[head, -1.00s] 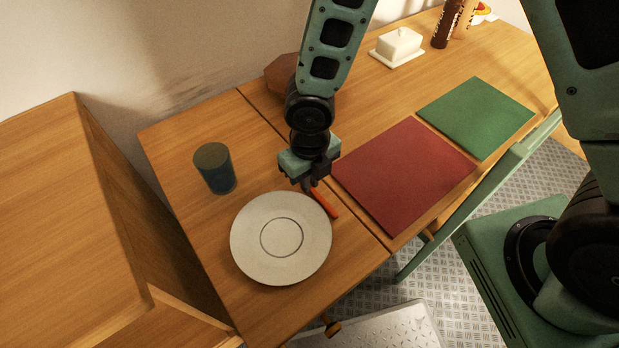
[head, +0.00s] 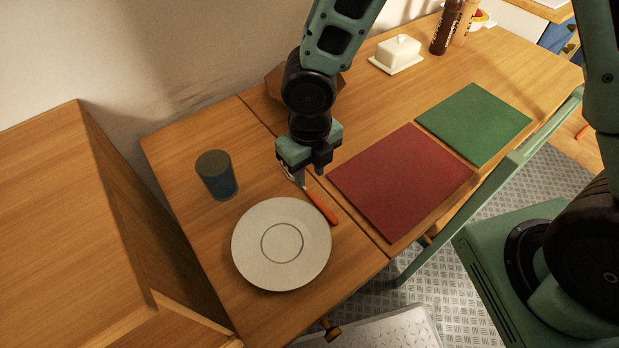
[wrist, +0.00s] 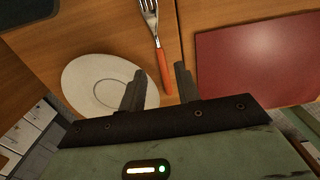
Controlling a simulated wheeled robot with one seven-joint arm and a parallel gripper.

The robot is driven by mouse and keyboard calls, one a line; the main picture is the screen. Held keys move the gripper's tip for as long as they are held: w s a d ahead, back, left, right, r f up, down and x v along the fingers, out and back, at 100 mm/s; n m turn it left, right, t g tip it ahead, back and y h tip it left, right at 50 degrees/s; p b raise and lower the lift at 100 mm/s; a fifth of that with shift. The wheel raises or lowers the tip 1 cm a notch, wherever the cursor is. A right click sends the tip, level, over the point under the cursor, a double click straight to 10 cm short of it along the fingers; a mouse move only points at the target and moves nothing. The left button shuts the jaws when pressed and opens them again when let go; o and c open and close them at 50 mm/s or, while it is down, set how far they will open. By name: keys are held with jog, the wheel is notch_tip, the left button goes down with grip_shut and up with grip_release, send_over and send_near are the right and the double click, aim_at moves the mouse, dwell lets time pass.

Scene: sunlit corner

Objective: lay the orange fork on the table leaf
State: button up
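The orange-handled fork (head: 320,206) lies flat on the table leaf (head: 180,150), close beside the plate's right edge and left of the seam. Its metal tines point toward the back and are partly hidden by my gripper in the head view.
A pale plate (head: 257,265) and a dark blue cup (head: 215,178) stand on the leaf. A red mat (head: 400,185) and green mat (head: 475,125) lie right of the seam. A butter dish (head: 397,55) and brown bottle (head: 445,28) stand farther back.

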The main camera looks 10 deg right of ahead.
jog(key=s+d+r+m, duration=0.1)
jog(key=s+r+m, duration=0.3)
jog(key=m, duration=0.7)
jog(key=s+d+r+m, duration=0.2)
jog(key=s+r+m, duration=0.3)
jog(key=r+m, duration=0.3)
jog(key=s+d+r+m+p, duration=0.1)
jog(key=s+r+m, duration=0.4)
jog(key=m, duration=0.9)
jog(key=shift+d+r+y, duration=0.2)
jog(key=shift+r+y, duration=0.1)
jog(key=shift+r, duration=0.45)
jog(key=shift+d, duration=0.1)
